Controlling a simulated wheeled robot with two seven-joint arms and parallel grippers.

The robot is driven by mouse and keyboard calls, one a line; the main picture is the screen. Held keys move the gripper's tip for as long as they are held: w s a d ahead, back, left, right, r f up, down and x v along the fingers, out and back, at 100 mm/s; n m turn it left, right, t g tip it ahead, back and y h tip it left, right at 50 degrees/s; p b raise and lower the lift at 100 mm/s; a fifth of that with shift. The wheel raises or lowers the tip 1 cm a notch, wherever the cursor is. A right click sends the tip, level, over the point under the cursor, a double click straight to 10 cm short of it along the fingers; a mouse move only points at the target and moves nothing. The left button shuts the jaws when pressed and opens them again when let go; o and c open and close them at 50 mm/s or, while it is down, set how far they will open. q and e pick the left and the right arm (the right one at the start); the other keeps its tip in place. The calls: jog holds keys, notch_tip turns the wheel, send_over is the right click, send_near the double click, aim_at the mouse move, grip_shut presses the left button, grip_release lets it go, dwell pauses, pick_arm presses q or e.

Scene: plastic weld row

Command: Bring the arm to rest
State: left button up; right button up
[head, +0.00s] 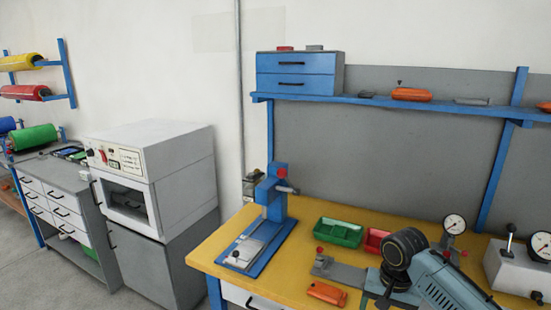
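The workbench (216,248) has a yellow top and stands at the centre and right. A blue bench press (272,200) with a side lever stands upright on its left end.
On the bench are a green bin (338,232), a red bin (375,240), an orange tool (326,293) and dial gauges (454,224). A blue shelf (355,98) runs above. A white oven (155,165) and a drawer unit (62,190) stand left. Floor is clear at lower left.

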notch_tip(320, 180, down, 13)
jog(key=s+d+f+n+t, duration=0.1)
jog(key=s+f, duration=0.6)
jog(key=f, duration=0.2)
jog(key=s+d+f+n, duration=0.1)
jog(key=s+f, duration=0.5)
jog(key=f, duration=0.4)
pick_arm(q)
jog(key=shift+w, duration=0.2)
pick_arm(e)
jog(key=s+f+n, duration=0.1)
jog(key=s+f, duration=0.3)
jog(key=s, duration=0.6)
jog(key=s+a+f+n, duration=0.1)
jog(key=s+f, duration=0.3)
jog(key=s, duration=0.7)
jog(key=s+f+n, duration=0.3)
jog(key=s+f, duration=0.2)
jog(key=s, duration=0.6)
jog(key=shift+s+a, duration=0.15)
jog(key=shift+a, duration=0.05)
